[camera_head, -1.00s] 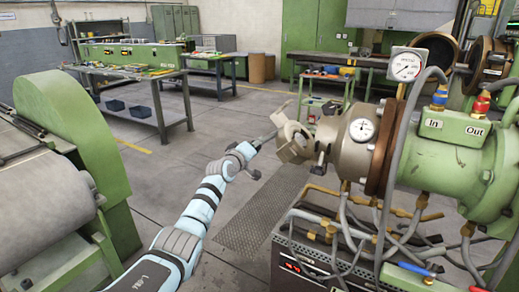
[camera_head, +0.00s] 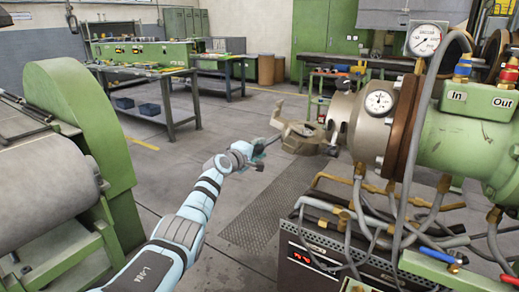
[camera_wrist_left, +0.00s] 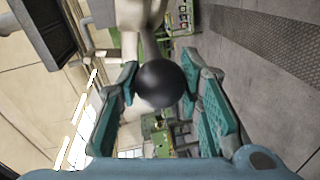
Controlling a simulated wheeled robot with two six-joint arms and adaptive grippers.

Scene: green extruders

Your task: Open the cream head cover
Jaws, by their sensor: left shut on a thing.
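The cream head cover (camera_head: 303,138) is the tan, beige-looking part at the free end of the extruder head (camera_head: 343,112). It stands at an angle to the head, swung toward the front left, and the head's end shows behind it. My left gripper (camera_head: 263,146) is at the cover's left, at the end of a handle. In the left wrist view, its teal-padded fingers (camera_wrist_left: 160,88) are on either side of a black ball knob (camera_wrist_left: 160,83) on a pale rod. The exact finger contact is partly hidden. My right gripper is not in view.
The green extruder barrel (camera_head: 470,135) with a round gauge (camera_head: 380,102) and hoses is at the right. A dark control box (camera_head: 310,262) is below it. A green machine with a roller (camera_head: 75,120) stands at the left. The floor between is open.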

